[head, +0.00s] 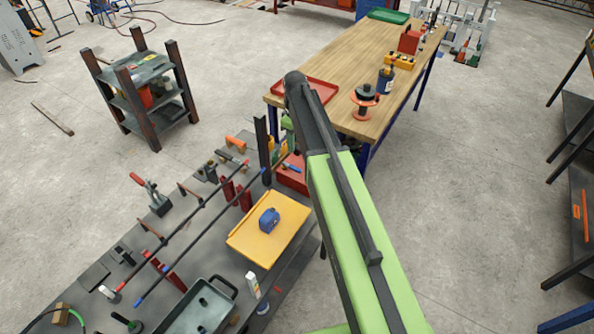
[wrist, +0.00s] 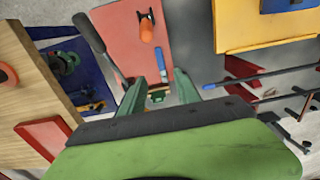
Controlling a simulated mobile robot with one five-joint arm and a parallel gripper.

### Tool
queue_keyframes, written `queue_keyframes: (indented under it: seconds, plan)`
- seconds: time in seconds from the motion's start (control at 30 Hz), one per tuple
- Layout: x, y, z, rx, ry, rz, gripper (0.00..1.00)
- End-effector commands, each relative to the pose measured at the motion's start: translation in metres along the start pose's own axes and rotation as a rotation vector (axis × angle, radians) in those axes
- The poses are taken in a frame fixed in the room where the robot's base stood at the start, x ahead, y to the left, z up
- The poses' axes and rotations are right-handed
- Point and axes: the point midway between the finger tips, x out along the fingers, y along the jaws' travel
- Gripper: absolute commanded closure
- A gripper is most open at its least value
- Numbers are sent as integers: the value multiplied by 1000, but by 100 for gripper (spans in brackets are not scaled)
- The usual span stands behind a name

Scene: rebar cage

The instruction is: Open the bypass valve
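My gripper (wrist: 160,78) points down with its two green fingers spread apart in the wrist view. A small brass-coloured fitting with a blue part (wrist: 158,88) shows between the fingers, over a red surface (wrist: 118,32). It may be the bypass valve, but it is too small to be sure. I cannot tell how far below the fingertips it lies, and no contact shows.
A grey bench (head: 190,215) holds long dark bars, clamps and a yellow tray (head: 250,247) with a blue block (head: 269,221). A wooden table (head: 340,60) stands behind, with a red tray (head: 318,90) and a spool (head: 365,98). Open floor lies right of my arm.

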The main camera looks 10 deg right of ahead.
Motion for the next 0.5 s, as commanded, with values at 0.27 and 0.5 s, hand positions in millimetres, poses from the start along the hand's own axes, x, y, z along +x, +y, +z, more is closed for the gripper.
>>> queue_keyframes:
  seconds: [0.27, 0.5]
  plan:
    - [71, 1, 1, 3, 0, 0, 62]
    - [116, 2, 2, 4, 0, 0, 62]
